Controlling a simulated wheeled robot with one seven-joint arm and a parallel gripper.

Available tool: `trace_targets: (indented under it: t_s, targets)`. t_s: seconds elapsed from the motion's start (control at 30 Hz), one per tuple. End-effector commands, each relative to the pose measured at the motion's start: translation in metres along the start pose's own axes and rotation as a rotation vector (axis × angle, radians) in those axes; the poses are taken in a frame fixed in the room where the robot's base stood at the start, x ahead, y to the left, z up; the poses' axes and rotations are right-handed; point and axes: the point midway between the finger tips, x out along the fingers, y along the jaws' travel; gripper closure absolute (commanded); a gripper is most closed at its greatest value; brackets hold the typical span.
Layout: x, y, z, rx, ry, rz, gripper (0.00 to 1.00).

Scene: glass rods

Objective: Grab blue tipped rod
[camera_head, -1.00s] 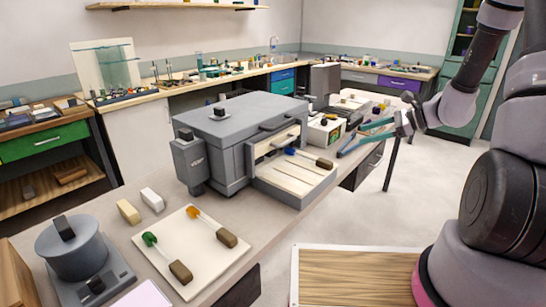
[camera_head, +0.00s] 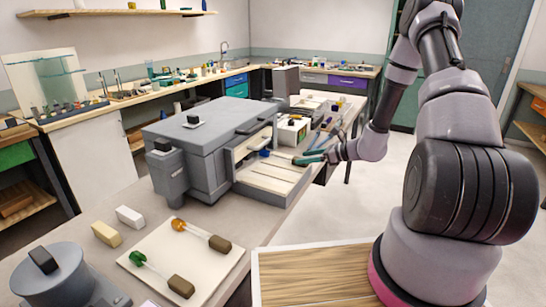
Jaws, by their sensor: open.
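The blue tipped rod (camera_head: 265,153) lies on the pale pulled-out tray (camera_head: 268,178) at the front of the grey box (camera_head: 208,145). Its blue end shows; its brown handle end is largely hidden by my gripper. My gripper (camera_head: 312,150) is open at the right edge of the tray, with its teal fingers close to the handle end of the rod. I cannot tell whether they touch it.
A white board (camera_head: 160,258) nearby holds an orange tipped rod (camera_head: 205,235) and a green tipped rod (camera_head: 160,273). A yellowish block (camera_head: 107,234) and a white block (camera_head: 130,216) lie beside it. A white container (camera_head: 292,131) stands behind the tray.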

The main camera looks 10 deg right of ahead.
Motion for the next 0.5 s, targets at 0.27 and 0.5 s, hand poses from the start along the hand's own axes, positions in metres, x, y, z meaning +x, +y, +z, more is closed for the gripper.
trace_targets:
  t_s: [0.27,0.5]
  targets:
    - [0.037,0.001,-0.001,0.0,0.0,0.002,0.3]
    - [0.04,0.001,-0.001,0.0,0.0,0.001,0.3]
